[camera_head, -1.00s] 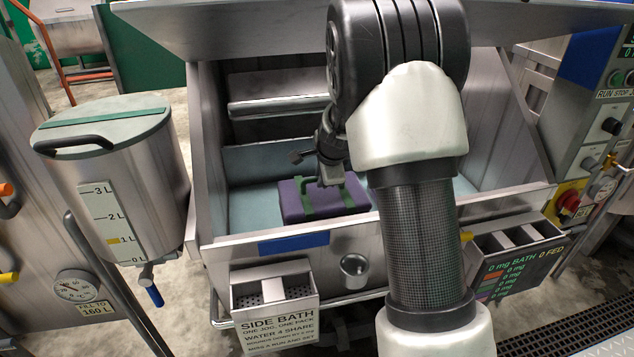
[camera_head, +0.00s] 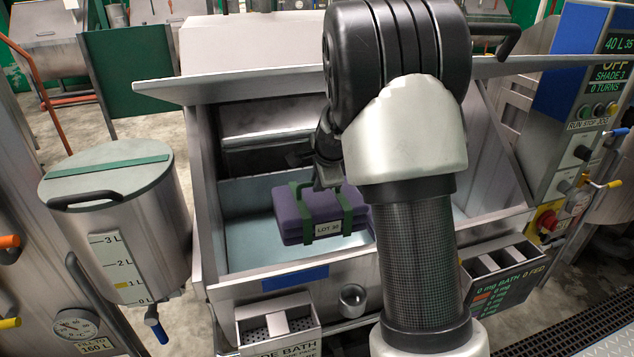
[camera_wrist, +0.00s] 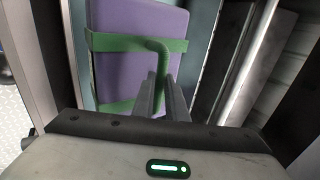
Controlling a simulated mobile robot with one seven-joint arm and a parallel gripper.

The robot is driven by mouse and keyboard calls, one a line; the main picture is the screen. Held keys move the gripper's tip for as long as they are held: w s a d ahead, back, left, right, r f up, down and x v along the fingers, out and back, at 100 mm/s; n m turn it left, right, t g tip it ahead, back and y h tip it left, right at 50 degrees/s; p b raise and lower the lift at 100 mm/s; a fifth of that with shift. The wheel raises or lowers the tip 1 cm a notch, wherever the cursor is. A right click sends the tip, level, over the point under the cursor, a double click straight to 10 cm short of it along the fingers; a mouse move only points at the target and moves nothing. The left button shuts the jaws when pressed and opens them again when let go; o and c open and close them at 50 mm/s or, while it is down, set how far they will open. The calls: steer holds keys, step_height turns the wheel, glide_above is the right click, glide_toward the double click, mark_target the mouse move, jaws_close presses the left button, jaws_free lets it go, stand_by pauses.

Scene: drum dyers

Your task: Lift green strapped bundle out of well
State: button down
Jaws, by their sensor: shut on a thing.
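The bundle (camera_head: 300,222) is a folded purple stack with green straps, a green handle and a tag reading "LOT" with a number. My gripper (camera_head: 327,182) is above it in the head view, shut on the green handle. In the wrist view the fingers (camera_wrist: 160,98) close on the handle over the purple bundle (camera_wrist: 125,65). The bundle hangs roughly level inside the open metal well (camera_head: 240,250), above its pale blue floor.
The well's front wall with a blue plate (camera_head: 295,278) stands before the bundle. A lidded metal drum (camera_head: 115,225) is at left. A tilted lid panel (camera_head: 230,82) spans above the well. A control cabinet (camera_head: 585,120) stands at right.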

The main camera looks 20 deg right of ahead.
mark_target(325, 212)
steer(key=shift+r, duration=0.25)
steer(key=shift+s+d+b, duration=0.1)
steer(key=shift+s+b, duration=0.9)
steer(key=shift+s, duration=2.1)
steer(key=shift+s+f, duration=0.1)
steer(key=shift+s, duration=1.15)
step_height(325, 212, up, 7)
steer(key=p, duration=0.6)
steer(key=shift+r, duration=0.2)
steer(key=shift+w, duration=0.1)
